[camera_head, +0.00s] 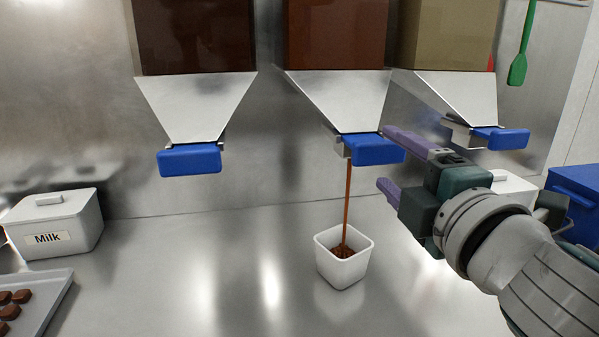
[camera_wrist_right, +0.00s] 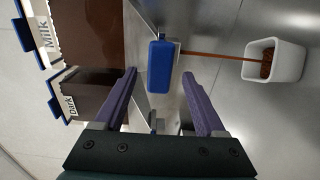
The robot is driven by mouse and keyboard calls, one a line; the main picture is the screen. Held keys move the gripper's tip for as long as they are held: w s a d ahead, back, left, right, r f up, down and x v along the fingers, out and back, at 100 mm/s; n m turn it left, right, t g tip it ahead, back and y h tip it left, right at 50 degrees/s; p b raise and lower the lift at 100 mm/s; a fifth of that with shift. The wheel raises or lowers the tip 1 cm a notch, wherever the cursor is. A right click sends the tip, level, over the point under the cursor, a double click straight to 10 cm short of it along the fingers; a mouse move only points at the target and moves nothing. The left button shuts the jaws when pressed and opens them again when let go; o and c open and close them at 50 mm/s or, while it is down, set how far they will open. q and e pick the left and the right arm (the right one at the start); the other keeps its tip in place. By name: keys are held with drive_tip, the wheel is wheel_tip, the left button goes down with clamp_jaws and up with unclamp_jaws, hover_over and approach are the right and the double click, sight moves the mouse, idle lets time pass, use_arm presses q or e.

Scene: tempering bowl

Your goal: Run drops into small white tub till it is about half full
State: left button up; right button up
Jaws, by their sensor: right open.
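The small white tub (camera_head: 341,270) stands upright on the steel counter under the middle dispenser. A thin brown stream (camera_head: 347,205) falls from that dispenser into it, and brown drops lie in its bottom. The tub also shows in the right wrist view (camera_wrist_right: 272,62). The middle dispenser's blue handle (camera_head: 374,149) sits at its outlet. My right gripper (camera_head: 388,160) is open, just right of this handle. In the right wrist view the blue handle (camera_wrist_right: 160,67) lies ahead of the two purple fingers, with nothing between them. My left gripper is not in view.
Dispensers with blue handles hang to the left (camera_head: 189,160) and right (camera_head: 500,139). A white lidded Milk box (camera_head: 56,224) and a tray (camera_head: 48,305) of brown pieces stand at left. A blue box (camera_head: 575,200) is at right. The counter around the tub is clear.

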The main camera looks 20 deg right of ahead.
drive_tip(key=b+v, duration=0.1)
drive_tip(key=v, duration=0.4)
drive_tip(key=shift+s+a, duration=0.1)
drive_tip(key=shift+s, duration=0.25)
